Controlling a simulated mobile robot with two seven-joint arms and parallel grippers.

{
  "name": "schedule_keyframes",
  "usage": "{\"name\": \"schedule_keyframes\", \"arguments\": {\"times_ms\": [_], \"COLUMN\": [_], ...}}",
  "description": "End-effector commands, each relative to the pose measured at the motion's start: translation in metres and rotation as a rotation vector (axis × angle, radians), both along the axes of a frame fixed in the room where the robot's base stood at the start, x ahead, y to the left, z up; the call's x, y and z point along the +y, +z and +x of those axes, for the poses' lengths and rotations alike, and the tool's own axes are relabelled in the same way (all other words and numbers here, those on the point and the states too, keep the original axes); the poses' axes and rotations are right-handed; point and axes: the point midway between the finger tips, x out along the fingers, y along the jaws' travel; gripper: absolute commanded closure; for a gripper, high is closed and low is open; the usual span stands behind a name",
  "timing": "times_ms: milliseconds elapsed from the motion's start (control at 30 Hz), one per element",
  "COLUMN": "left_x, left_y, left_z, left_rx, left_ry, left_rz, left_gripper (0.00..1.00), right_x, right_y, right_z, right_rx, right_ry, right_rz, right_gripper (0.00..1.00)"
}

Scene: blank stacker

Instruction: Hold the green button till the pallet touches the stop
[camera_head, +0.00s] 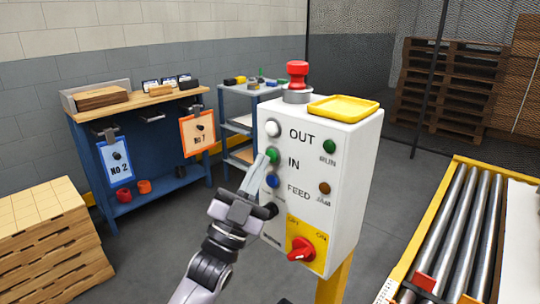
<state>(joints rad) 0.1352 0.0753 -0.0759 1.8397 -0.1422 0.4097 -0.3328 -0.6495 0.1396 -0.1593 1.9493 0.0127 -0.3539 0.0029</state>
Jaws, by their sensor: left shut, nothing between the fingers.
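The green button (272,156) is on the face of a white control box (347,180), beside the word IN. My left gripper (262,162) is shut and empty, its fingertips at the left edge of the green button. I cannot tell whether they touch or press it. A white button (272,128) is above it and a blue button (272,181) below. A roller conveyor (462,235) is at the right, with a red block (425,283) at its near end; I cannot tell if this is the stop. No pallet is clearly seen on the rollers. My right gripper is out of view.
A red mushroom button (297,72) and a yellow tray (343,108) top the box. A red rotary switch (301,250) is low on its face. Stacked wood (45,240), a blue workbench (150,155) and wooden pallets behind mesh (450,85) stand farther off.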

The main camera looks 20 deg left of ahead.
Motion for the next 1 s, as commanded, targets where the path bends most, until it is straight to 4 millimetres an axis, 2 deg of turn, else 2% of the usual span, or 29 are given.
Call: {"name": "schedule_keyframes", "arguments": {"times_ms": [133,500,1000], "left_x": [0.003,0.004,0.019], "left_y": [0.001,0.001,0.001], "left_z": [-0.007,-0.01,-0.053], "left_rx": [-0.001,-0.002,-0.002], "left_ry": [0.0,0.0,0.0], "left_rz": [0.0,0.0,0.0], "left_gripper": [1.0,1.0,1.0], "right_x": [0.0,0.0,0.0], "right_y": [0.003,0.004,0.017], "right_z": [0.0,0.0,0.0], "right_rx": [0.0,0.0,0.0], "right_ry": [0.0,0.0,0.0], "right_rz": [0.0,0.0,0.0], "right_gripper": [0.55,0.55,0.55]}}
